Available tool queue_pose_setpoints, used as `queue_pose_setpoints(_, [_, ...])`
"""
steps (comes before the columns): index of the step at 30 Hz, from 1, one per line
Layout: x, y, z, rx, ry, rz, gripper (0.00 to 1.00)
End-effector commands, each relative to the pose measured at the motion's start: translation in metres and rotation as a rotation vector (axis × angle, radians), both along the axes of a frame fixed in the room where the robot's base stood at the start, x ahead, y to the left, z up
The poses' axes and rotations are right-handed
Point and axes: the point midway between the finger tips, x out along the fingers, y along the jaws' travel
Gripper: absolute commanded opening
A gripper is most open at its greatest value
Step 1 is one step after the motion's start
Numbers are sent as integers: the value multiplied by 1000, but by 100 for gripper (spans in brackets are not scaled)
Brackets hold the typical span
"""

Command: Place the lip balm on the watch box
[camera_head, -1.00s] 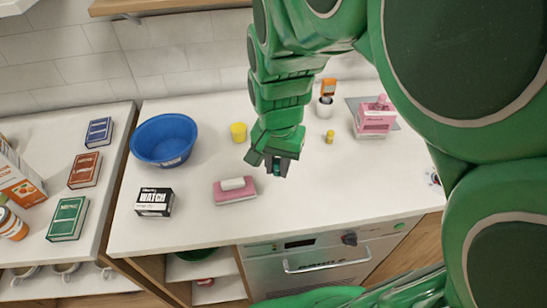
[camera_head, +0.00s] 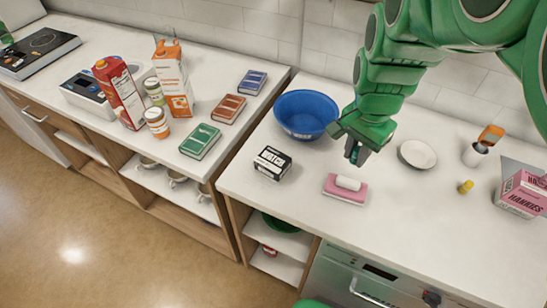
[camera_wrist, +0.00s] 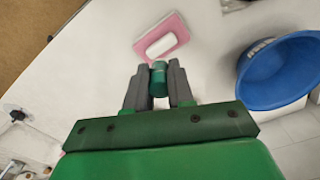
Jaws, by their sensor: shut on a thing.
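The watch box (camera_head: 272,163) is a small black-and-white box with "WATCH" on its front, standing on the white counter in front of the blue bowl. My gripper (camera_head: 357,153) is above the counter, right of the watch box and just behind the pink soap dish. It is shut on a small green cylinder, which looks like the lip balm (camera_wrist: 159,78), held between the fingertips in the wrist view. In the head view only a dark green bit of it shows. The gripper and the watch box are clearly apart.
A pink dish with a white bar (camera_head: 345,189) lies between the gripper and the counter's front edge. A blue bowl (camera_head: 306,115) stands behind the watch box. A white dish (camera_head: 417,154), a small yellow item (camera_head: 465,187) and a pink hankies box (camera_head: 522,194) are to the right.

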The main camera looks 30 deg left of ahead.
Motion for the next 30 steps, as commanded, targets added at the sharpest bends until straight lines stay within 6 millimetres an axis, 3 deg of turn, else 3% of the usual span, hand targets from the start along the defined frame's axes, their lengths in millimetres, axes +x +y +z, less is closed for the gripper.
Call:
queue_pose_setpoints(8, [9, 82, 0, 4, -4, 62, 0])
queue_pose_setpoints(18, [-2, 170, -3, 3, -2, 123, 0])
queue_pose_setpoints(24, [-8, 192, -7, 3, 2, 137, 0])
queue_pose_setpoints(30, [-9, 196, -22, 4, 1, 138, 0])
